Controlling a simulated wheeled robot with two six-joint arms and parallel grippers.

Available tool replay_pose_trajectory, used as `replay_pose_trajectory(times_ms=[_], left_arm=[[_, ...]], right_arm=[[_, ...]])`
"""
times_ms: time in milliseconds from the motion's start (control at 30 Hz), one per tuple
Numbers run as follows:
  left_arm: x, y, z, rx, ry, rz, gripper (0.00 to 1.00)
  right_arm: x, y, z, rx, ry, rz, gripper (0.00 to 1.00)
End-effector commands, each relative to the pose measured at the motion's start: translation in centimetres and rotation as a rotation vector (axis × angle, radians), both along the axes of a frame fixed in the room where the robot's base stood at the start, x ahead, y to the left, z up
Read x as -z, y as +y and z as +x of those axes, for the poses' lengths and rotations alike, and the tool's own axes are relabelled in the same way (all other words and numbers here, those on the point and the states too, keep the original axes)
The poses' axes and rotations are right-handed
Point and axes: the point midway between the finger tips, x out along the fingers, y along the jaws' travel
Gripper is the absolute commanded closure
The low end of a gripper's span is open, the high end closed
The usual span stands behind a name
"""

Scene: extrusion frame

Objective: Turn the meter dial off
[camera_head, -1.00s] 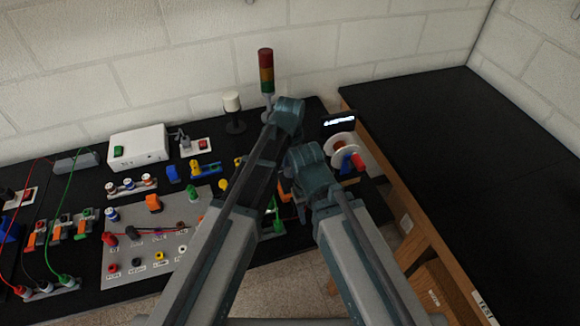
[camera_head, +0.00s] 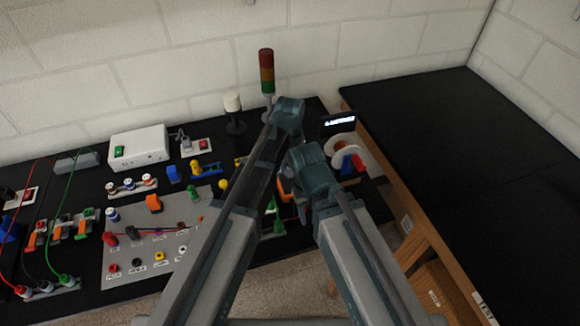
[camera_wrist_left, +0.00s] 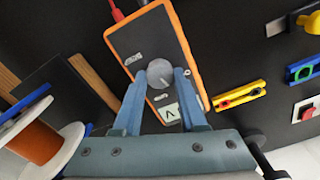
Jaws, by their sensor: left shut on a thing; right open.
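The meter has a dark face and an orange rim (camera_wrist_left: 124,54), with a "V" label near the fingers. Its round grey dial (camera_wrist_left: 159,72) carries a light pointer line. My left gripper (camera_wrist_left: 160,78) has a finger on each side of the dial and is shut on it. In the head view an orange edge of the meter (camera_head: 285,191) shows between my arms; the dial and left fingertips are hidden there. My right gripper (camera_head: 304,212) is open beside my right arm, mostly hidden, with no object visible in it.
A red lead (camera_wrist_left: 118,12) runs into the meter's end. A spool (camera_wrist_left: 40,141) lies left in the wrist view; a yellow block (camera_wrist_left: 240,94) sits right. A signal tower (camera_head: 267,72) and small display (camera_head: 340,123) stand behind my arms. The right table (camera_head: 450,140) is bare.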

Motion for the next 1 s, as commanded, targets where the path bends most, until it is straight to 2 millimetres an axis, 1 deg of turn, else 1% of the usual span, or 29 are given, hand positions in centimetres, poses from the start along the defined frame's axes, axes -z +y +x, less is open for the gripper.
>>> replay_pose_trajectory(times_ms=[300,600,800,1000], left_arm=[[0.0,0.06,0.01,-0.297,0.0,0.0,1.0],[0.0,0.11,0.0,-0.541,0.0,0.0,1.0],[0.0,0.14,-0.01,-0.655,0.0,0.0,1.0],[0.0,0.15,-0.02,-0.724,0.0,0.0,1.0]], right_arm=[[0.0,0.0,0.0,0.0,0.0,0.0,0.5],[0.0,0.0,0.0,0.0,0.0,0.0,0.5],[0.0,0.0,0.0,0.0,0.0,0.0,0.5],[0.0,0.0,0.0,0.0,0.0,0.0,0.5]])
